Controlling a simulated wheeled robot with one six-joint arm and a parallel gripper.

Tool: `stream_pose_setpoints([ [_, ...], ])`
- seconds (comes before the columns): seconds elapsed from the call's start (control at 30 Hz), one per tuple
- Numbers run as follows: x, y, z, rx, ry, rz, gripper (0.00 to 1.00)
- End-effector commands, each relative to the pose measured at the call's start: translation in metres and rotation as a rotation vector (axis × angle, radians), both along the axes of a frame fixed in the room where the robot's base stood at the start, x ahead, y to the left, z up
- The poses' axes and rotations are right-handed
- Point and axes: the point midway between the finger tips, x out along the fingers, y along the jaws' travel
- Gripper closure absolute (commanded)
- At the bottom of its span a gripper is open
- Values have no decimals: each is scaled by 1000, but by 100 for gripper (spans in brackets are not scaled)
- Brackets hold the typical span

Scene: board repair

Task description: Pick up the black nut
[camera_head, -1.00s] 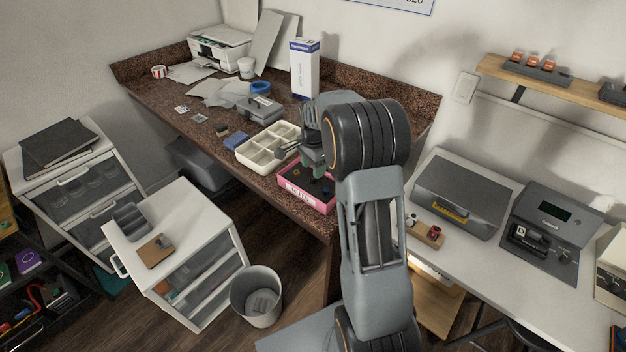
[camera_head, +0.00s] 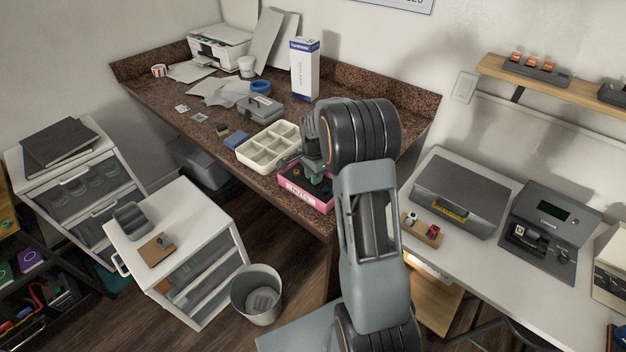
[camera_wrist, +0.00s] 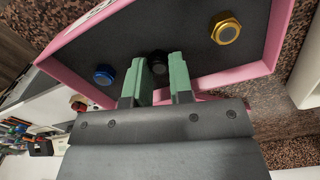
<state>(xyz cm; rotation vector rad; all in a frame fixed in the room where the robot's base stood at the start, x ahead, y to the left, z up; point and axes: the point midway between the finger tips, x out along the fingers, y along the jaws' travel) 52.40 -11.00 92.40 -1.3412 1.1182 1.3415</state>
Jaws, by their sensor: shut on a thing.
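The black nut (camera_wrist: 159,60) shows between the two green fingertips of my gripper (camera_wrist: 160,74) in the wrist view. My gripper is shut on it, low inside the pink tray (camera_wrist: 200,79) with a dark floor. A blue nut (camera_wrist: 104,75) lies to the left of the fingers, and a gold nut (camera_wrist: 225,28) lies to the right, both apart from them. In the head view my gripper (camera_head: 318,184) reaches down into the pink tray (camera_head: 318,208), and the black nut cannot be made out there.
A cream divided tray (camera_head: 262,163) stands beside the pink tray on the brown counter (camera_head: 205,128). A grey case (camera_head: 260,108), a blue tape roll (camera_head: 260,87) and a tall white box (camera_head: 304,70) stand farther back.

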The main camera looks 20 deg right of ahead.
Motion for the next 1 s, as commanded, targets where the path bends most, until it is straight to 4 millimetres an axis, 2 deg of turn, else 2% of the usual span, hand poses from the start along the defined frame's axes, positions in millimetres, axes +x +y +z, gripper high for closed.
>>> stream_pose_setpoints([
  [0.03, 0, 0, 0, 0, 0, 0, 89],
  [0.17, 0, 0, 0, 0, 0, 0, 100],
  [0.57, 1, 0, 8, 0, -3, 0, 100],
  [0.77, 0, 0, 34, -1, -5, 0, 100],
  [1.0, -42, 5, 82, -2, -7, 0, 100],
])
